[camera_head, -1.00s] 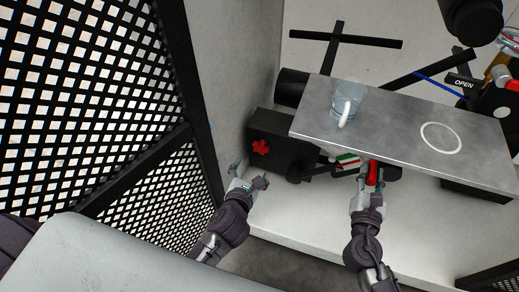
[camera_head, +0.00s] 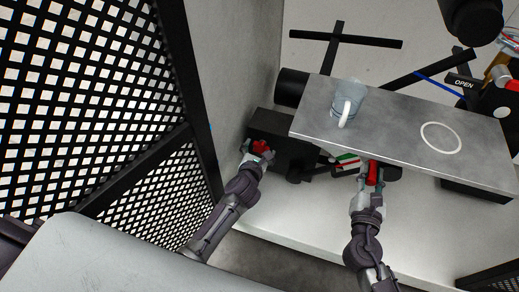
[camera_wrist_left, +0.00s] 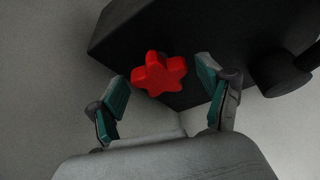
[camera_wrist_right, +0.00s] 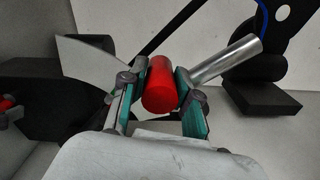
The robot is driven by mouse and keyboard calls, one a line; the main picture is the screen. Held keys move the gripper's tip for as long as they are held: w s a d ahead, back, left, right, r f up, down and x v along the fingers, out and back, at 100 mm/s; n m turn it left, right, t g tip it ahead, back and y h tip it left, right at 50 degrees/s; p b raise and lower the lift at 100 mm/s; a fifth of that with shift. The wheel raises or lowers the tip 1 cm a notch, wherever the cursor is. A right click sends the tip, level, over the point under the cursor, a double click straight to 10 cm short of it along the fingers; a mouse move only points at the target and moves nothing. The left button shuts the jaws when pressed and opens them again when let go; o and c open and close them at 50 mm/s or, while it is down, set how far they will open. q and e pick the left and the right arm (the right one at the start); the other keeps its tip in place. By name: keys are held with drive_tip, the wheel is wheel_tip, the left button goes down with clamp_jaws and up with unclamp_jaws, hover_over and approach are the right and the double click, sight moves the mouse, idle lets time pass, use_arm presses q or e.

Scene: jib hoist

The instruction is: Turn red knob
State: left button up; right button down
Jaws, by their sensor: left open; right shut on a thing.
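The red star-shaped knob (camera_wrist_left: 159,73) sits on the face of a black box (camera_wrist_left: 130,32) in the left wrist view. In the head view the knob (camera_head: 260,146) is partly hidden by my left gripper (camera_head: 257,154). My left gripper (camera_wrist_left: 166,97) is open, one finger on either side of the knob and slightly short of it; I see no contact. My right gripper (camera_wrist_right: 160,100) is shut on a red cylindrical handle (camera_wrist_right: 160,84). That handle (camera_head: 373,173) also shows under the plate's front edge in the head view.
A grey metal plate (camera_head: 390,118) carries a clear mug (camera_head: 347,100) and a white ring mark (camera_head: 440,138). It overhangs the area right of the box. A perforated black panel (camera_head: 90,90) and a pale wall (camera_head: 232,70) stand left of the box.

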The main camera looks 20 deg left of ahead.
use_arm(q)
drive_tip(key=shift+c, duration=0.2)
drive_tip(key=c, duration=1.1)
drive_tip(key=m+y, duration=0.1)
drive_tip(key=m, duration=0.1)
drive_tip(key=shift+d+f+m+y, duration=0.1)
drive_tip(key=shift+f+m+y, duration=0.05)
drive_tip(key=shift+m+y, duration=0.2)
drive_tip(key=m+t+y, duration=0.1)
drive_tip(key=m, duration=0.1)
drive_tip(key=shift+m+y, duration=0.35)
drive_tip(key=m+y, duration=0.1)
drive_tip(key=m, duration=0.1)
drive_tip(key=shift+f+m+t, duration=0.1)
drive_tip(key=shift+m+t, duration=0.3)
drive_tip(key=shift+m+t+y, duration=0.4)
drive_tip(key=shift+m+t, duration=0.1)
drive_tip(key=shift+m, duration=0.7)
